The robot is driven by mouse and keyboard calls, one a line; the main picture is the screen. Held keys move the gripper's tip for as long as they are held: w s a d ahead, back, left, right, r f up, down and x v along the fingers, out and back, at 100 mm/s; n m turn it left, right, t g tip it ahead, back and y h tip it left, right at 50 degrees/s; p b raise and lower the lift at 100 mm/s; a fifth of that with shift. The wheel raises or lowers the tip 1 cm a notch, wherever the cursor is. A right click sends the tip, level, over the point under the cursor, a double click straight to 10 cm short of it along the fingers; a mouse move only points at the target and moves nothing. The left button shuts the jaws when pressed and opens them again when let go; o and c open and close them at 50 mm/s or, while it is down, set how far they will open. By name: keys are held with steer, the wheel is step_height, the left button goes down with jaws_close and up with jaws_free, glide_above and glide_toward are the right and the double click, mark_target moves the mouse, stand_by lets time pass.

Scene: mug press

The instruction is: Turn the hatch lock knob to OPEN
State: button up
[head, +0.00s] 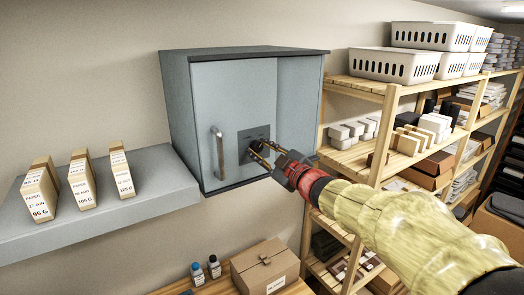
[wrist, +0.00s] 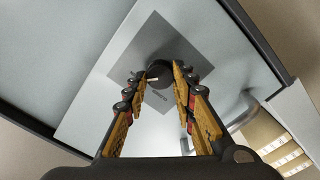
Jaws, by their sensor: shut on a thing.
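The hatch lock knob (wrist: 158,72) is dark and round, on a grey square plate (wrist: 185,38) in the wrist view. The plate (head: 244,134) also shows on the grey cabinet's door (head: 240,95) in the head view. My gripper (wrist: 161,72) is shut on the knob, with one finger on each side of it. In the head view my gripper (head: 257,148) reaches in from the right, and its fingers partly cover the knob. A small light mark shows on the knob's face. The lettering on the plate is too small to read.
A vertical bar handle (head: 218,153) stands out from the door, left of the plate. A grey shelf (head: 100,210) with several paper packs is at the left. A wooden rack (head: 385,120) with baskets stands close at the right. A cardboard box (head: 264,265) and bottles sit below.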

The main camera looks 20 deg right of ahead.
steer(key=o, duration=1.2)
steer(key=shift+c, duration=0.2)
steer(key=v, duration=1.2)
